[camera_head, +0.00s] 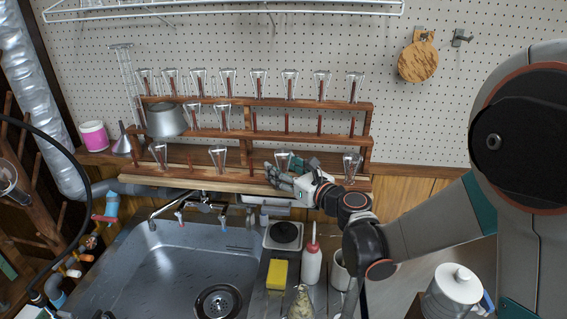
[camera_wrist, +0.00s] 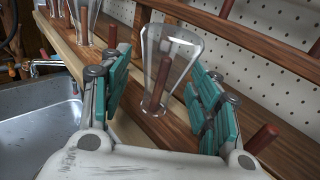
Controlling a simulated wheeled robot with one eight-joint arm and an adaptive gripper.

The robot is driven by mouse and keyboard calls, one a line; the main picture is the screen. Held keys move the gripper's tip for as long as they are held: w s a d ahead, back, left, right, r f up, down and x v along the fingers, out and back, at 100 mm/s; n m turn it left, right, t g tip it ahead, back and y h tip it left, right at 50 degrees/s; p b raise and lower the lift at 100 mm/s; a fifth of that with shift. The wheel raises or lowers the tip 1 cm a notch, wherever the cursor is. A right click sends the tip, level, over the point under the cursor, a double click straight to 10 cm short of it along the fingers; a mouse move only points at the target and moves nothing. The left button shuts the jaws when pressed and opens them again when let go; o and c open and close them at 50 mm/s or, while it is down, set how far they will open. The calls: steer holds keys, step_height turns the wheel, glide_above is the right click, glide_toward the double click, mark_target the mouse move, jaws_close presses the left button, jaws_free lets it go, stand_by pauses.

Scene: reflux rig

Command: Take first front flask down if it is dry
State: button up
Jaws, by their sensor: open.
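The front shelf (camera_head: 185,178) holds upside-down clear flasks on wooden pegs: one at the left (camera_head: 157,153), another (camera_head: 218,156), one at my gripper (camera_head: 283,160) and one at the right end (camera_head: 351,165). My gripper (camera_head: 285,174) is open at the third of these from the left. In the wrist view that flask (camera_wrist: 182,50) stands over its peg between my two teal-padded fingers (camera_wrist: 160,95), with gaps on both sides. Its glass looks clear, with no drops that I can make out. Another flask (camera_wrist: 88,14) shows at the upper left.
More upside-down flasks stand on the upper shelves, with a grey pot (camera_head: 166,120) at the left. Bare pegs stand nearby, one (camera_wrist: 262,138) right of my fingers. Below are the sink (camera_head: 150,265), a yellow sponge (camera_head: 277,274) and a wash bottle (camera_head: 312,265).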

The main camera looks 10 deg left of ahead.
steer(key=c, duration=1.1)
